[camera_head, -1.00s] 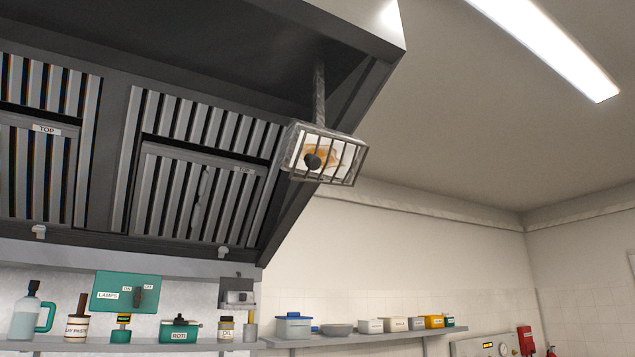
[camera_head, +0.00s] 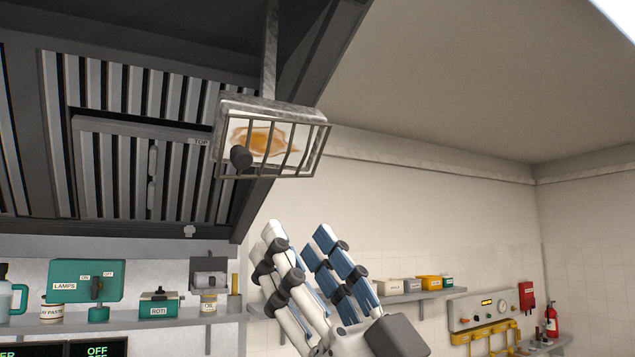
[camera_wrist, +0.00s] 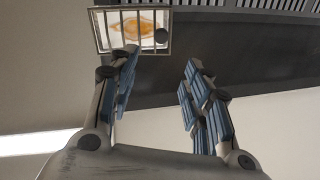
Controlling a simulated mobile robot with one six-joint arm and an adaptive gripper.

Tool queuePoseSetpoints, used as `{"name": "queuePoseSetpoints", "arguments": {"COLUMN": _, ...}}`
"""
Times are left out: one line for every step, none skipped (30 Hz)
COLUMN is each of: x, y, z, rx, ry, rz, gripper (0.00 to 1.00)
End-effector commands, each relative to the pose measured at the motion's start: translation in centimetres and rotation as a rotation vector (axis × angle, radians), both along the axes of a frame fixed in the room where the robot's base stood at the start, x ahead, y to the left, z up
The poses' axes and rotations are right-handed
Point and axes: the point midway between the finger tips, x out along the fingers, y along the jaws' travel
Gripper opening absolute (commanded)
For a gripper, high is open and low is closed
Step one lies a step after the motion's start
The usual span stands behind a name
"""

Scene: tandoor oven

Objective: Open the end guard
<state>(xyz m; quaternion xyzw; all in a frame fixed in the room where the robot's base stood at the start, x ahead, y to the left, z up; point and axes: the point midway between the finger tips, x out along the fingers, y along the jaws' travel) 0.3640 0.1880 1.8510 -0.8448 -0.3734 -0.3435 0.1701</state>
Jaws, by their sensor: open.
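The end guard (camera_head: 312,150) is a barred metal cage around a lamp unit, hanging on a post under the hood's right end. A pale panel with an orange-brown stain (camera_head: 268,141) shows behind its bars. A dark round knob (camera_head: 240,157) sits at its lower left front. The guard looks shut. In the wrist view the guard (camera_wrist: 168,30) is beyond the fingers at the top, with its knob (camera_wrist: 161,36) at the right. My gripper (camera_head: 298,232) is open and empty, fingers pointing up, below the guard and apart from it.
The dark hood (camera_head: 120,215) with slatted filters fills the upper left, close beside the guard. Below, a shelf (camera_head: 130,326) carries a green lamp switch box (camera_head: 86,281), a ROTI box (camera_head: 158,305) and jars. Open air lies right of the guard.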

Motion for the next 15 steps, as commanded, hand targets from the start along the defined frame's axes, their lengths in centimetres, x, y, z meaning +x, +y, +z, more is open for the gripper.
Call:
{"name": "queuePoseSetpoints", "arguments": {"x": 0.2, "y": 0.3, "z": 0.5, "rx": 0.001, "ry": -0.002, "rz": 0.003, "gripper": 0.44}}
{"name": "queuePoseSetpoints", "arguments": {"x": 0.3, "y": 0.5, "z": 0.7, "rx": 0.002, "ry": -0.001, "rz": 0.003, "gripper": 0.44}}
{"name": "queuePoseSetpoints", "arguments": {"x": 0.7, "y": 0.7, "z": 1.1, "rx": 0.002, "ry": 0.000, "rz": 0.003, "gripper": 0.44}}
{"name": "queuePoseSetpoints", "arguments": {"x": 0.9, "y": 1.0, "z": 1.5, "rx": 0.002, "ry": 0.000, "rz": 0.003, "gripper": 0.44}}
{"name": "queuePoseSetpoints", "arguments": {"x": 1.2, "y": 1.3, "z": 1.9, "rx": 0.002, "ry": 0.000, "rz": 0.003, "gripper": 0.44}}
{"name": "queuePoseSetpoints", "arguments": {"x": 1.6, "y": 1.7, "z": 2.5, "rx": 0.001, "ry": -0.001, "rz": 0.003, "gripper": 0.44}}
{"name": "queuePoseSetpoints", "arguments": {"x": 1.9, "y": 2.1, "z": 3.0, "rx": 0.001, "ry": 0.001, "rz": 0.003, "gripper": 0.44}}
{"name": "queuePoseSetpoints", "arguments": {"x": 2.2, "y": 2.4, "z": 3.5, "rx": 0.001, "ry": 0.000, "rz": 0.002, "gripper": 0.44}}
{"name": "queuePoseSetpoints", "arguments": {"x": 2.7, "y": 2.9, "z": 4.1, "rx": 0.001, "ry": 0.002, "rz": 0.002, "gripper": 0.44}}
{"name": "queuePoseSetpoints", "arguments": {"x": 3.0, "y": 3.2, "z": 4.6, "rx": 0.002, "ry": 0.000, "rz": 0.001, "gripper": 0.44}}
{"name": "queuePoseSetpoints", "arguments": {"x": 3.3, "y": 3.5, "z": 5.1, "rx": 0.001, "ry": 0.002, "rz": 0.001, "gripper": 0.44}}
{"name": "queuePoseSetpoints", "arguments": {"x": 3.8, "y": 4.0, "z": 5.7, "rx": 0.000, "ry": 0.002, "rz": 0.001, "gripper": 0.44}}
{"name": "queuePoseSetpoints", "arguments": {"x": 4.1, "y": 4.3, "z": 6.2, "rx": 0.001, "ry": 0.001, "rz": 0.001, "gripper": 0.44}}
{"name": "queuePoseSetpoints", "arguments": {"x": 4.4, "y": 4.7, "z": 6.6, "rx": 0.000, "ry": 0.001, "rz": 0.001, "gripper": 0.44}}
{"name": "queuePoseSetpoints", "arguments": {"x": 4.8, "y": 5.1, "z": 7.3, "rx": 0.001, "ry": 0.001, "rz": 0.000, "gripper": 0.44}}
